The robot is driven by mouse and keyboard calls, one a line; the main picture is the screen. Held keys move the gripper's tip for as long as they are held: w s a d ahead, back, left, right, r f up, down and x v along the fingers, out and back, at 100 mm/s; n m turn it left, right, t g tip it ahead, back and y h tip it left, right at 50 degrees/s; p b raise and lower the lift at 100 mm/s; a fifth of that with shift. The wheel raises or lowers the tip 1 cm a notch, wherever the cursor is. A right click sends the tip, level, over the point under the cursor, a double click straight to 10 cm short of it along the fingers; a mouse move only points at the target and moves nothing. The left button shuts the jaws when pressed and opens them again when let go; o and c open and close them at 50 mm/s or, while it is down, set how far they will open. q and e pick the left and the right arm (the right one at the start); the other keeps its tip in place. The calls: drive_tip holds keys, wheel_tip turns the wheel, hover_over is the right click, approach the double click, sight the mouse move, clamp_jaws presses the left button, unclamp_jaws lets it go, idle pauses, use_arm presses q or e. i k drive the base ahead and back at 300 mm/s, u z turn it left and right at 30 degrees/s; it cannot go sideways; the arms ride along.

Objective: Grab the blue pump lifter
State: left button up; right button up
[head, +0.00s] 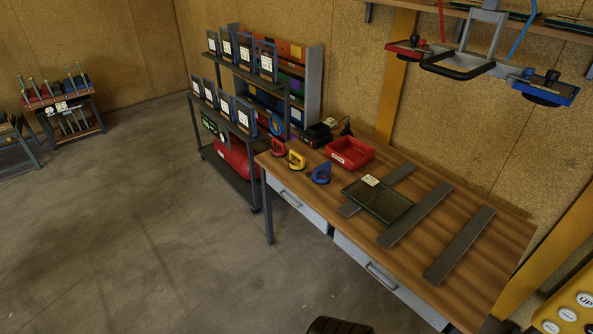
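The blue pump lifter (321,174) stands on the wooden workbench (470,205), near its front left edge. It is small, with a dark base and a blue handle. A yellow lifter (296,159) and a red lifter (278,146) of similar shape stand in a row to its left. Neither of my grippers is in view, so nothing is seen touching the blue lifter.
A red bin (349,152) stands behind the blue lifter. A dark glass panel (378,201) and grey strips (458,246) lie to its right. A larger lifting frame (470,64) hangs above the bench. A shelf rack (228,113) stands at left.

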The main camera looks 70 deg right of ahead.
sight(324, 178)
drive_tip(key=i, duration=0.1)
drive_tip(key=z, duration=1.15)
